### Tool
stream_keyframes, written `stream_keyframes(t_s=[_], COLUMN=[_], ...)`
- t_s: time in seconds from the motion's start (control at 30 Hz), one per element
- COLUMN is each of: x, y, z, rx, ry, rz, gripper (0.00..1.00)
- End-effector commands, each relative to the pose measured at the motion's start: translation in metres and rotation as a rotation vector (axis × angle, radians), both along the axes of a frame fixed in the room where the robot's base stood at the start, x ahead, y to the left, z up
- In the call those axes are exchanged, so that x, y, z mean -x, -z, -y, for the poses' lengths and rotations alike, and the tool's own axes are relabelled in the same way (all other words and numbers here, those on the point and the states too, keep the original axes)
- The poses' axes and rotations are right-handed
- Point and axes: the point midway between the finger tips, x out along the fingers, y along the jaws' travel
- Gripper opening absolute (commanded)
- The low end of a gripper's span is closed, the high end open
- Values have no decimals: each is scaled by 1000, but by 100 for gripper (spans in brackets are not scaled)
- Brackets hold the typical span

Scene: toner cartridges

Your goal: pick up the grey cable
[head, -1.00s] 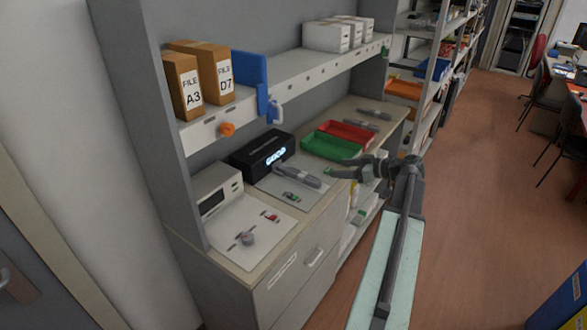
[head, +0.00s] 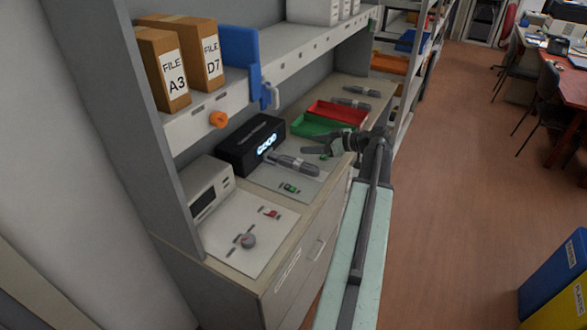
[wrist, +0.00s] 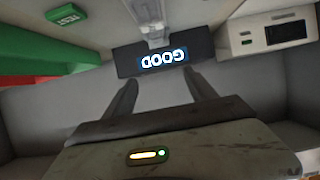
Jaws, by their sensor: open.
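A pale grey loop (head: 274,96) hangs at the shelf's front edge beside a blue piece; it may be the grey cable, but it is too small to be sure. My gripper (head: 314,145) is open and empty above the bench, right of the black box, and points left. In the wrist view my gripper's two fingers (wrist: 163,94) stand apart with nothing between them. That view is upside down and shows the black box (wrist: 190,60) with "GOOD" lit on it.
A green tray (head: 301,130) and a red tray (head: 338,113) stand behind my gripper. A white device (head: 207,190) and a white mat (head: 232,225) lie at the near left. The shelf edge (head: 290,68) overhangs the bench. Open floor (head: 455,200) lies to the right.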

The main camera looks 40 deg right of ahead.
Motion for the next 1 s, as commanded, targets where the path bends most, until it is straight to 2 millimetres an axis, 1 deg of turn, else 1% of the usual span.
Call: stream_keyframes(t_s=[0.03,0.07,0.1,0.3,0.4,0.6,0.67,0.8,0.9,1.0], x=[0,0,-1,-1,-1,-3,-8,-23,-26,-31], y=[16,20,29,60,70,70,73,80,80,86], z=[0,0,0,-1,-1,-2,-3,-8,-8,-10], rx=[0,0,0,0,0,0,0,0,0,0], ry=[-1,-1,-1,-2,-2,-3,-4,-4,-3,-4], rz=[0,0,0,0,0,0,0,0,0,0], gripper=[65,65,65,65,65,65,65,65,65,65])
